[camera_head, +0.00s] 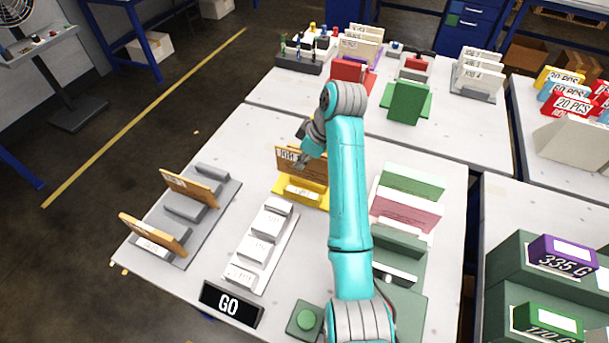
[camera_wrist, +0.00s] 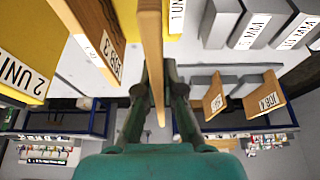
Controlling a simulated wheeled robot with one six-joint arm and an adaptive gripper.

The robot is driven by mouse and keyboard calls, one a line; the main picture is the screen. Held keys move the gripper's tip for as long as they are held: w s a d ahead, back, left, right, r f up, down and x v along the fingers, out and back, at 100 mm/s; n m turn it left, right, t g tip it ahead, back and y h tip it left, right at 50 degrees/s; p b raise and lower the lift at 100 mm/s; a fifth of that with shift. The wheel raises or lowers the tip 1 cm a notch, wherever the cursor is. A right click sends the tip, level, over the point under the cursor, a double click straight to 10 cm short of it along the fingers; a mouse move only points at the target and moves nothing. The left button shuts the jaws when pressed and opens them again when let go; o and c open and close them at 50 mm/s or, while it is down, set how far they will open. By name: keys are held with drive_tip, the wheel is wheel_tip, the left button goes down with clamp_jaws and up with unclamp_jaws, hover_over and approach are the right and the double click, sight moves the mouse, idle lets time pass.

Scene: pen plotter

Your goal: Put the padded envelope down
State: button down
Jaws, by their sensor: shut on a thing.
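My gripper (camera_wrist: 157,85) is shut on a thin tan panel (camera_wrist: 151,40), seen edge-on between the two fingers in the wrist view. I take it for the padded envelope; its faces are hardly visible there. In the head view my gripper (camera_head: 303,160) is by the yellow holder (camera_head: 312,199), partly hidden by my arm. A tan piece marked JOB (camera_head: 288,157) rises behind the holder's front. The wrist view shows a tan JOB 3 piece (camera_wrist: 90,28) to the left of the held panel, and yellow walls (camera_wrist: 25,50) on both sides. I cannot tell whether the held panel touches the holder.
Two tan pieces stand tilted in a grey rack (camera_head: 226,198) at the left. A white tray (camera_head: 273,258) of grey blocks lies in the middle. Green and pink holders (camera_head: 405,212) stand right of my arm.

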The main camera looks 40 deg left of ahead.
sight(301, 177)
drive_tip(key=shift+f, duration=3)
drive_tip(key=shift+f, duration=0.1)
drive_tip(key=c, duration=1.3)
unclamp_jaws()
